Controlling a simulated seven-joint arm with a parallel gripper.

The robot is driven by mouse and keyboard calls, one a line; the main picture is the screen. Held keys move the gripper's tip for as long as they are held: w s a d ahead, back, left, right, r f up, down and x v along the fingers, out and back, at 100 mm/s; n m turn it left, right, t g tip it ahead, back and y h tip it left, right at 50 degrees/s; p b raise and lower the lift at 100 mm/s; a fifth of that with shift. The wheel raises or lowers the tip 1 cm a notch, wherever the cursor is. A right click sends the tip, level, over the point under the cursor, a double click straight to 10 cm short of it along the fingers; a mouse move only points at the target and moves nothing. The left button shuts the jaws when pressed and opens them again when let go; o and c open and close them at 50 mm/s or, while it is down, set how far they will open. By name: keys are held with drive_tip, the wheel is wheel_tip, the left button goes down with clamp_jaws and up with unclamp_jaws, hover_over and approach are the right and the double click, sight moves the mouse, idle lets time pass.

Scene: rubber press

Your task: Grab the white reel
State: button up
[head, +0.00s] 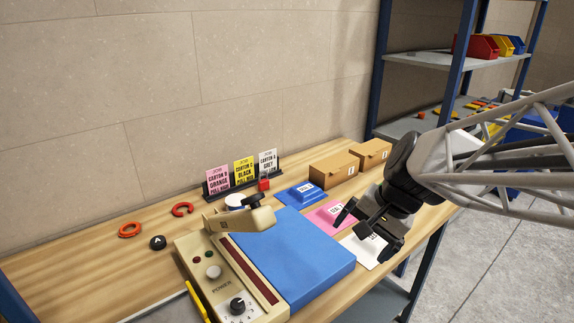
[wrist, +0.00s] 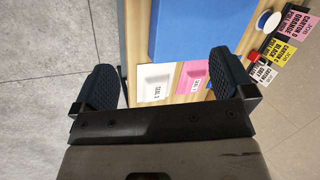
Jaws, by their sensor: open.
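The white reel (head: 236,201) lies on the wooden bench behind the press's beige arm, which hides part of it in the head view. My gripper (head: 366,232) is open and empty, above the right part of the bench over the pink and white cards. It is well to the right of the reel and apart from it. In the wrist view both fingers (wrist: 165,80) stand wide apart with nothing between them.
The beige press (head: 213,272) and blue pad (head: 300,262) fill the front. A rack of signs (head: 243,174), a red block (head: 263,185) and cartons (head: 334,169) line the back. Orange (head: 130,230) and red (head: 182,209) rings and a black disc (head: 158,242) lie left.

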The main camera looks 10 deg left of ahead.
drive_tip(key=w+a+f+m+y, duration=0.2)
drive_tip(key=w+a+m+y, duration=0.15)
drive_tip(key=w+a, duration=0.45)
drive_tip(key=w+a+f+m+y, duration=0.2)
drive_tip(key=w+a+f+m, duration=0.15)
drive_tip(key=w+a, duration=0.45)
drive_tip(key=m+t+y, duration=0.1)
drive_tip(key=m+y, duration=0.2)
drive_tip(key=m, duration=0.5)
approach(237, 199)
drive_tip(key=shift+s+d+r, duration=0.2)
drive_tip(key=shift+s+d, duration=0.05)
drive_tip(key=shift+d, duration=0.35)
drive_tip(key=shift+s+d+r, duration=0.25)
drive_tip(key=shift+s+d, duration=0.05)
drive_tip(key=shift+d, duration=0.35)
drive_tip(key=shift+x, duration=3.4)
drive_tip(key=shift+a, duration=0.1)
drive_tip(key=shift+w+x, duration=0.2)
drive_tip(key=shift+x, duration=2.35)
drive_tip(key=shift+r, duration=0.1)
drive_tip(key=c, duration=0.9)
